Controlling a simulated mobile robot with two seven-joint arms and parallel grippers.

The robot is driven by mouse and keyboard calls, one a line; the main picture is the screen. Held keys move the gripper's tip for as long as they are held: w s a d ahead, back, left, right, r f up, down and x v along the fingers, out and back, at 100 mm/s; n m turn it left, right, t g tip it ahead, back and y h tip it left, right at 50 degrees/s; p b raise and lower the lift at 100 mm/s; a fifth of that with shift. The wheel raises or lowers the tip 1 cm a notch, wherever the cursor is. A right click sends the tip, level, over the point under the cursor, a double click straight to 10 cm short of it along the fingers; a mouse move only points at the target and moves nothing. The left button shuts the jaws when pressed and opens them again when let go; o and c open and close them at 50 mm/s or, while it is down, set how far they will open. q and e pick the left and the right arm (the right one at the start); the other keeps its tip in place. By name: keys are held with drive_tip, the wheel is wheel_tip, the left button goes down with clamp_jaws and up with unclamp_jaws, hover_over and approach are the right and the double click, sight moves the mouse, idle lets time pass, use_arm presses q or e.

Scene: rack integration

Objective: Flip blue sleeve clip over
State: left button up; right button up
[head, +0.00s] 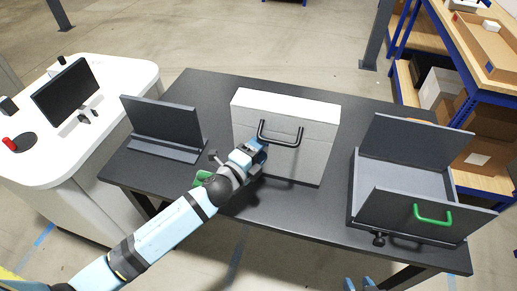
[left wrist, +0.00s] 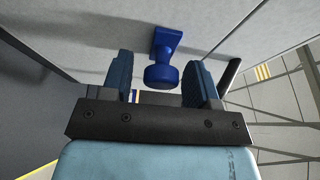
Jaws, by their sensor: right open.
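A blue clip with a square base and a round knob (left wrist: 163,64) sits on the front face of the white case (head: 290,165). I take it for the blue sleeve clip. My left gripper (head: 255,152) is at the case's front, just left of and below its black handle. In the left wrist view its two fingers stand apart on either side of the knob, with gaps on both sides. In the head view the clip is mostly hidden by my left gripper. My right gripper (head: 360,284) shows only its tips at the bottom edge, open and empty, below the table.
The case stands on a dark table (head: 220,90). On its right is an open grey box (head: 405,205) with a green handle (head: 433,215) and a black knob. On its left is a dark open panel (head: 163,122). A green piece (head: 203,177) is partly behind my left arm.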

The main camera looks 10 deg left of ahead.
use_arm(q)
drive_tip(key=b+v, duration=0.1)
drive_tip(key=v, duration=1.2)
drive_tip(key=shift+s+a, duration=0.2)
drive_tip(key=shift+s, duration=0.2)
drive_tip(key=s+f+n+g+y, duration=0.25)
drive_tip(key=s+f+n, duration=0.35)
drive_tip(key=f+n, duration=0.35)
drive_tip(key=s+f+n+g+y, duration=0.25)
drive_tip(key=s+f+n, duration=0.45)
drive_tip(key=n, duration=0.4)
wheel_tip(320, 180, up, 12)
drive_tip(key=a+p, duration=0.1)
drive_tip(key=p, duration=1.2)
drive_tip(key=shift+w+a+m+h, duration=0.3)
drive_tip(key=shift+w+m+h, duration=0.05)
drive_tip(key=shift+h, duration=0.05)
drive_tip(key=shift+f, duration=0.1)
